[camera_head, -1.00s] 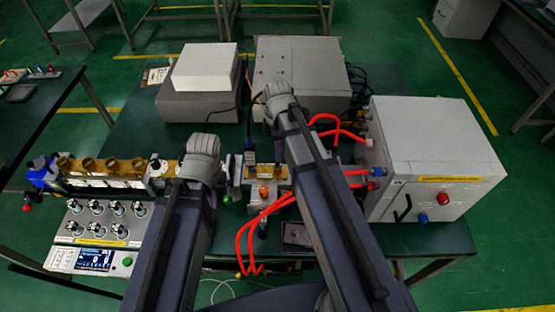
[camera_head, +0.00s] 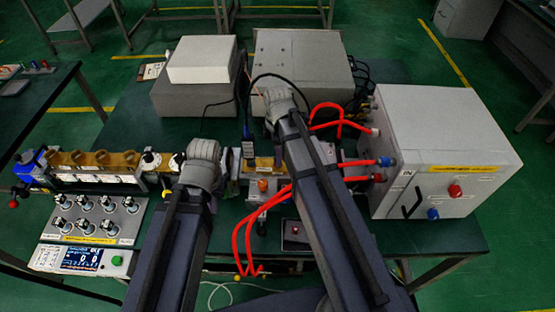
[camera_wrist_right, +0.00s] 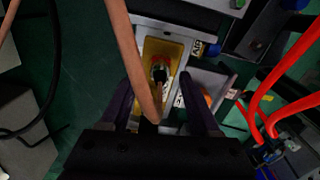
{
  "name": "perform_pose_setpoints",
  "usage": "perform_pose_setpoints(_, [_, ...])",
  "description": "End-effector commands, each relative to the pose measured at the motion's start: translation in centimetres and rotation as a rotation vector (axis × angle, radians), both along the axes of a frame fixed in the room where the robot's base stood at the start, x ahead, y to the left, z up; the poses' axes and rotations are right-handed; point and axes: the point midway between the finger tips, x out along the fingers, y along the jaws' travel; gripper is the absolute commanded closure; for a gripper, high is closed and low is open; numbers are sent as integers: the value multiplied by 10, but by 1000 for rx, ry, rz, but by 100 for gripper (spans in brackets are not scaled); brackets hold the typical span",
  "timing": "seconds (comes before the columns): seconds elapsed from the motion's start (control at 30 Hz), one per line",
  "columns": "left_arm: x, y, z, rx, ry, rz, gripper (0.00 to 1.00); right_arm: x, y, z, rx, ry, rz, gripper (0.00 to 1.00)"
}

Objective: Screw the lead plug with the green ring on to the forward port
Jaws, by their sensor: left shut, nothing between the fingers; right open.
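My right gripper (camera_wrist_right: 160,105) is open in the right wrist view, its dark fingers on either side of a gold-coloured plate (camera_wrist_right: 177,52) with a dark round fitting (camera_wrist_right: 160,75) in it. A brown lead (camera_wrist_right: 133,60) runs down between the fingers and partly covers the plate; I cannot tell if it touches a finger. A green ring cannot be made out on any plug, and I cannot tell which port is the forward one. In the head view, my left gripper (camera_head: 201,160) is over the middle of the bench, shut and empty, its fingertips hidden by the wrist.
A grey cabinet (camera_head: 430,130) with red cables (camera_head: 345,107) stands at the right. Grey boxes (camera_head: 200,62) stand at the back. A control panel (camera_head: 95,218) with several knobs lies at the left, below a row of brass-coloured parts (camera_head: 95,160). A small dark tray (camera_head: 295,232) lies in front.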

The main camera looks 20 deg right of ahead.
Motion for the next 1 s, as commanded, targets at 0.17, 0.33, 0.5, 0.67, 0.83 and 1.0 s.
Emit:
perform_pose_setpoints(0.17, [0,0,-7,0,0,0,100,0,0,-7,0,0,0,38])
perform_pose_setpoints(0.33, [0,0,-6,0,0,0,100,0,0,-6,0,0,0,38])
perform_pose_setpoints(0.5, [0,0,-6,0,0,0,100,0,0,-6,0,0,0,54])
perform_pose_setpoints(0.67, [0,0,-6,0,0,0,100,0,0,-6,0,0,0,72])
perform_pose_setpoints(0.83, [0,0,-6,0,0,0,100,0,0,-6,0,0,0,92])
perform_pose_setpoints(1.0, [0,0,-6,0,0,0,100,0,0,-6,0,0,0,100])
